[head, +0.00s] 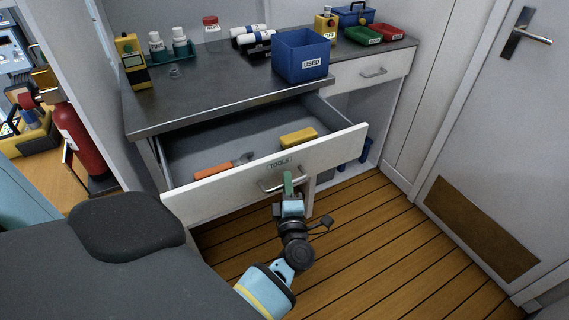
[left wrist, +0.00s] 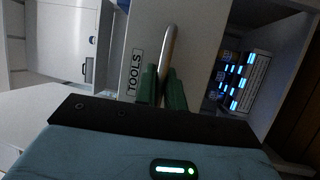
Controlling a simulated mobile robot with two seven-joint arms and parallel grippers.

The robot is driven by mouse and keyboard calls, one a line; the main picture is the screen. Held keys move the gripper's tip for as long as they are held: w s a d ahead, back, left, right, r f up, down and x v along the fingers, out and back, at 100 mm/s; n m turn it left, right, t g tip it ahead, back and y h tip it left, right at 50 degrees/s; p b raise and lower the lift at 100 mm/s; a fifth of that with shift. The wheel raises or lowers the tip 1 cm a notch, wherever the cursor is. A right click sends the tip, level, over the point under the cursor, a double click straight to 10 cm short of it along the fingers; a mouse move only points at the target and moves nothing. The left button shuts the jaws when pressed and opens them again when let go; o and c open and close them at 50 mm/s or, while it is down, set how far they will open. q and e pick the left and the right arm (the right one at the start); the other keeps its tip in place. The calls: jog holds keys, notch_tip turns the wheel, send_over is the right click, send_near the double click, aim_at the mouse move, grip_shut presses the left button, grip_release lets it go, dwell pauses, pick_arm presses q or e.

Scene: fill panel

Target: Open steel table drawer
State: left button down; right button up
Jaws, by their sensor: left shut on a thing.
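The steel table (head: 210,95) has a wide drawer (head: 345,142) labelled TOOLS, which stands pulled well out. Inside it lie an orange-handled tool (head: 215,172) and a yellow block-like item (head: 298,137). My left gripper (head: 288,183) is at the drawer's front, shut on its metal bar handle (head: 268,184). In the left wrist view, the green fingers (left wrist: 162,88) sit on both sides of the handle (left wrist: 169,50), beside the TOOLS label. My right gripper is not in view.
A blue USED bin (head: 301,55), bottles, a yellow device and small trays stand on the tabletop. A second drawer (head: 372,72) at the right is shut. A red fire extinguisher (head: 80,140) stands at the left. Wooden floor (head: 390,230) lies clear in front, with a door at the right.

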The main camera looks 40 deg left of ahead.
pick_arm(q)
jog(key=shift+s+d, duration=0.15)
jog(key=shift+d, duration=0.2)
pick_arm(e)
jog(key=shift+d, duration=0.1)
pick_arm(q)
jog(key=c, duration=1.5)
grip_release()
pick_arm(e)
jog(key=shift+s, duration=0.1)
